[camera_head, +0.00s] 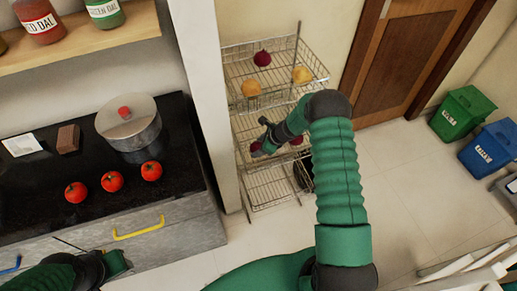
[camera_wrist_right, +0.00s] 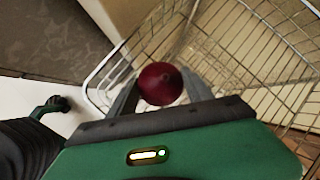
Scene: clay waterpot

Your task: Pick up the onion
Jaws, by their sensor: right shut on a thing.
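My right gripper (camera_head: 262,143) reaches to the middle basket of the wire rack. In the right wrist view its fingers (camera_wrist_right: 160,92) are closed around a dark red, round onion (camera_wrist_right: 159,83). The onion sits between the two fingertips, with wire mesh of the basket behind it. In the head view the held onion is mostly hidden by the gripper and forearm. Another dark red onion (camera_head: 262,58) lies in the top basket. My left gripper (camera_head: 115,264) is at the lower left by the drawer front; its fingers are not clear.
The wire rack (camera_head: 268,188) has three baskets; yellow-orange items (camera_head: 251,88) lie in the top one. A black counter (camera_head: 110,205) on the left carries several tomatoes (camera_head: 112,181) and a lidded pot (camera_head: 128,121). Green (camera_head: 461,112) and blue (camera_head: 489,150) bins stand right.

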